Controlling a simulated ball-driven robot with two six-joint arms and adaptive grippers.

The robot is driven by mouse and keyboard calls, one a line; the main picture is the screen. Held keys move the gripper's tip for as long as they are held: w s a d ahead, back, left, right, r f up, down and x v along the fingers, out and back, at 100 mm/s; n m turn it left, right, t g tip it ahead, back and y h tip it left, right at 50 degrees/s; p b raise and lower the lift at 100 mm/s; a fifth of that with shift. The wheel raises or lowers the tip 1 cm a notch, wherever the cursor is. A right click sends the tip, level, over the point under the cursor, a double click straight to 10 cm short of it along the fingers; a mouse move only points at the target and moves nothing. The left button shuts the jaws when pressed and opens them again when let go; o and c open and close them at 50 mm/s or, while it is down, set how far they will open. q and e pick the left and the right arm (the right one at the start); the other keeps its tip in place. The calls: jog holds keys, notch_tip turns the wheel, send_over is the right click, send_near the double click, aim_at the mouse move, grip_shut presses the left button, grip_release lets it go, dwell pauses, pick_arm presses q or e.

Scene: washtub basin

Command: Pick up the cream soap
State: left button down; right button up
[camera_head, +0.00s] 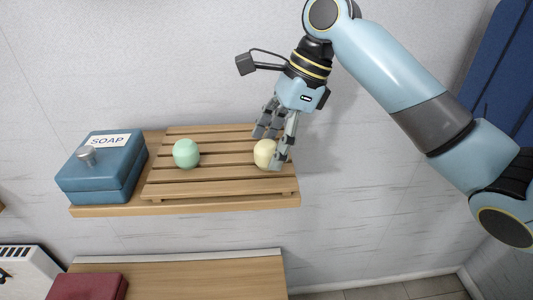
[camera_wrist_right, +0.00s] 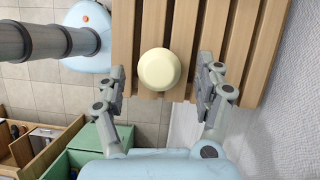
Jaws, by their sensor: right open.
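The cream soap (camera_head: 264,153) is a pale round piece near the right end of a slatted wooden rack (camera_head: 220,183). My right gripper (camera_head: 272,150) is open just above it, with its fingers coming down around it in the head view. In the right wrist view the soap (camera_wrist_right: 159,69) lies on the slats, ahead of and between the two spread fingers (camera_wrist_right: 164,88), with a gap on both sides. A mint green soap (camera_head: 186,153) sits further left on the same rack. My left gripper is not in view.
A blue box labelled SOAP (camera_head: 103,166) with a round knob stands left of the rack on a wooden shelf (camera_head: 110,209). The wall is close behind. A lower wooden surface (camera_head: 190,277) holds a dark red object (camera_head: 88,286).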

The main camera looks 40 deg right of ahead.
jog(key=shift+x, duration=0.8)
jog(key=shift+c, duration=0.5)
jog(key=c, duration=0.5)
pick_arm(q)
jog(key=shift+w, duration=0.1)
pick_arm(e)
jog(key=c, duration=0.7)
